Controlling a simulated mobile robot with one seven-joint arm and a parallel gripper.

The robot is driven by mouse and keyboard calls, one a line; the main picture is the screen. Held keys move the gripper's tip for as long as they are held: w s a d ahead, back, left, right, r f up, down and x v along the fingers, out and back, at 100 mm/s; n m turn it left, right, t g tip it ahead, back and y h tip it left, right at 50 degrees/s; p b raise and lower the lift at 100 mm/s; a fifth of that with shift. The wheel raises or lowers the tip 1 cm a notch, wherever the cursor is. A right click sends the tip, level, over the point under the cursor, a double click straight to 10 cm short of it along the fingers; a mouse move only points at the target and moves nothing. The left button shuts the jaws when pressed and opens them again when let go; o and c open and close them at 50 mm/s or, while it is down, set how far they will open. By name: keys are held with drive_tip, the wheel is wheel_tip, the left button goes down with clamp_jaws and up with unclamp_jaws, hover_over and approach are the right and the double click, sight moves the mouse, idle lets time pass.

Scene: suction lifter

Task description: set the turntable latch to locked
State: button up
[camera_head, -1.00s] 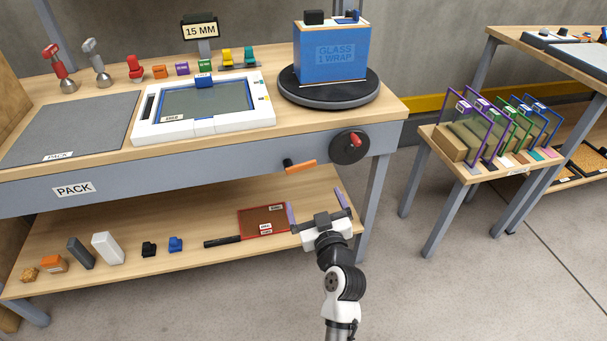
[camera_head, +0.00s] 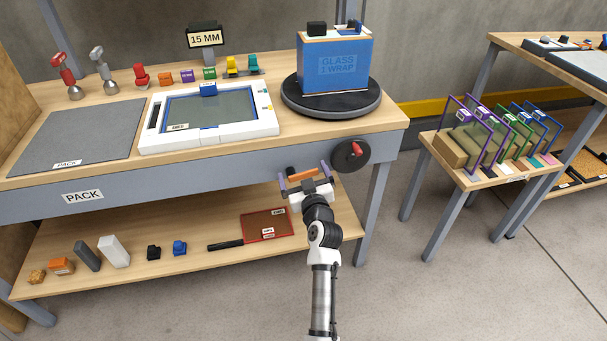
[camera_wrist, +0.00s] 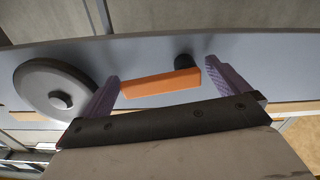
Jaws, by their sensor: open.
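The orange latch handle (camera_head: 304,175) is mounted on the grey front rail of the bench, below the turntable (camera_head: 372,103). It lies near horizontal, slightly tilted. The wrist view shows the orange handle (camera_wrist: 160,84) and its dark pivot (camera_wrist: 183,62) at one end. My gripper (camera_head: 303,172) is open in front of the handle. Its purple fingers, also in the wrist view (camera_wrist: 160,87), stand near the handle's two ends. I cannot tell whether they touch it. The turntable carries a blue box (camera_head: 335,68). Any lock marking is not legible.
A dark crank disc (camera_head: 340,160) with a red knob sits on the rail just right of the latch, close to my right finger; it shows large in the wrist view (camera_wrist: 45,92). The lower shelf (camera_head: 200,266) holds a red-framed panel (camera_head: 268,225) and several small items.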

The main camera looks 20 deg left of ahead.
drive_tip(key=c, duration=1.4)
